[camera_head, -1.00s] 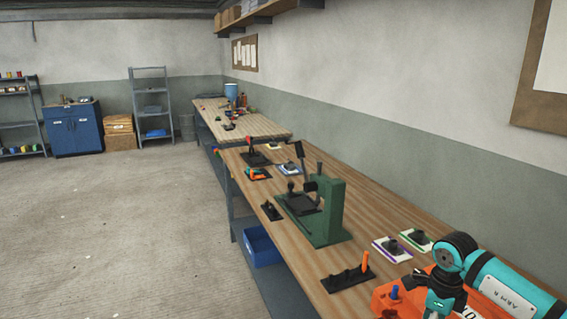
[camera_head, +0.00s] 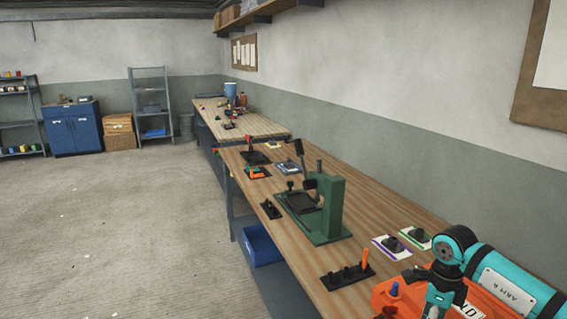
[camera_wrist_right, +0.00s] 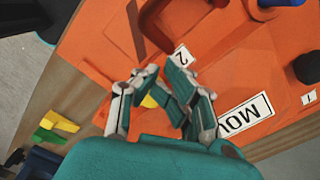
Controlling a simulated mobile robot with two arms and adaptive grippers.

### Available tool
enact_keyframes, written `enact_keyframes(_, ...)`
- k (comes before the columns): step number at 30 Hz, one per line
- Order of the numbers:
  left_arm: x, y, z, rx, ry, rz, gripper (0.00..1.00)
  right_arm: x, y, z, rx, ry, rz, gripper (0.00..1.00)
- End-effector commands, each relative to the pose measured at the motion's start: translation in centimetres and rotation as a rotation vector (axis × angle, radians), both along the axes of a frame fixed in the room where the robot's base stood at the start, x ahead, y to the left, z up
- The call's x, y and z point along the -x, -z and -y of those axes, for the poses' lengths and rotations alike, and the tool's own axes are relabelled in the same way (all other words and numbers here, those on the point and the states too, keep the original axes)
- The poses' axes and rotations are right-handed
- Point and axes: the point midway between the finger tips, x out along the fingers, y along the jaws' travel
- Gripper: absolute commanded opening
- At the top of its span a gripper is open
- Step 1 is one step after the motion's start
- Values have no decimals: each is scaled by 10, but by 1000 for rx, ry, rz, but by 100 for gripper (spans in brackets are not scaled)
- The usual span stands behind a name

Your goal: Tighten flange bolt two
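The orange mould (camera_head: 388,296) lies at the near right end of the bench in the head view. It fills much of the right wrist view (camera_wrist_right: 236,48). A white "2" label (camera_wrist_right: 181,56) sits just beyond my right gripper's fingertips. My right gripper (camera_wrist_right: 161,76) is low over the mould, its fingers bent towards each other. A small yellow thing (camera_wrist_right: 150,101) shows between the fingers; I cannot tell whether they grip it. A dark red curved part (camera_wrist_right: 160,25) stands beyond the tips. A "1" label (camera_wrist_right: 308,97) lies near a black knob (camera_wrist_right: 308,67). My left gripper is out of view.
A green press (camera_head: 327,210) stands mid-bench. A black rack with an orange-handled tool (camera_head: 347,275) lies in front of it. A blue bin (camera_head: 262,246) is below the bench. Floor at left is clear.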

Motion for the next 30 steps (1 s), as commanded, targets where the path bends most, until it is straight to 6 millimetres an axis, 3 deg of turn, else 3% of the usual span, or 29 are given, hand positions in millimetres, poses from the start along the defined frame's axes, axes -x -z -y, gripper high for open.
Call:
enact_keyframes(5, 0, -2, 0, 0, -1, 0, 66, -1, -3, 1, 5, 4, -1, 0)
enact_keyframes(20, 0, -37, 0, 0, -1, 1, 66, -2, -59, -3, -2, -2, 3, 0)
enact_keyframes(30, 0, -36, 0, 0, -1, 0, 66, -2, -60, -5, -3, -5, 2, 0)
